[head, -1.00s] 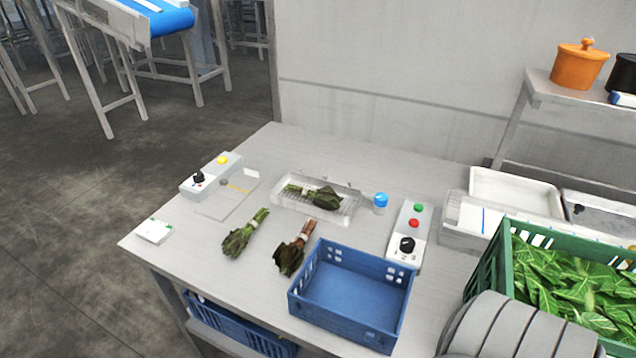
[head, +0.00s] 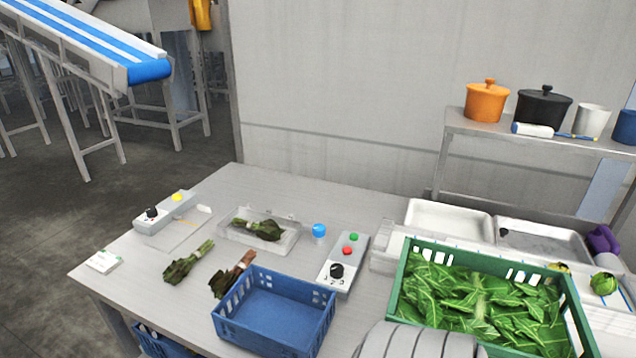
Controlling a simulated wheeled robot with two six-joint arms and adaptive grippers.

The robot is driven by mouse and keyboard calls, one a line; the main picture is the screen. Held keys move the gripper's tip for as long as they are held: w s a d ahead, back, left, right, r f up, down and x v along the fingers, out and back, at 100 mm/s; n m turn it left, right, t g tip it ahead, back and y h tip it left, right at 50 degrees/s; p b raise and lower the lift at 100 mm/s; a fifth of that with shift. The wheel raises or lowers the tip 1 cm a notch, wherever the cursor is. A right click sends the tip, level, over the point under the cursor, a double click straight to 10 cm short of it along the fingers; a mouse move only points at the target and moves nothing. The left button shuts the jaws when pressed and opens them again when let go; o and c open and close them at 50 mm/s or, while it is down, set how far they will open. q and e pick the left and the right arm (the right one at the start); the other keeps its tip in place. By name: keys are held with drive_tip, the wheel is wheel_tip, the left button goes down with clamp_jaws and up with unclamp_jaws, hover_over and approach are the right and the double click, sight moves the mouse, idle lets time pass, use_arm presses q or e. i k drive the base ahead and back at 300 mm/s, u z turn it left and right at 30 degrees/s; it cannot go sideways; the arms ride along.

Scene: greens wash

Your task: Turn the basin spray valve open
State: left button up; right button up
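A shallow clear basin (head: 287,246) sits on the steel table with a dark leafy bunch (head: 259,229) lying in it. A round blue knob (head: 319,231) stands just right of the basin; it may be the spray valve, but no label is readable. A control box (head: 328,282) to its right carries a green button, a red button and a black dial (head: 336,270). Another box (head: 149,226) at the left has a black knob (head: 151,213) and a yellow button. Whether the valve is open cannot be told. Neither gripper is in view.
A blue crate (head: 232,325) stands empty at the table's front. Two bunches (head: 188,263) (head: 232,275) lie left of it. A green crate (head: 400,290) full of leaves stands at the right. A shelf (head: 462,122) with pots is behind. My grey rounded part shows at the bottom.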

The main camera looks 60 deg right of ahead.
sight(319, 229)
drive_tip(key=k, duration=1.25)
drive_tip(key=z, duration=1.35)
drive_tip(key=i, duration=0.5)
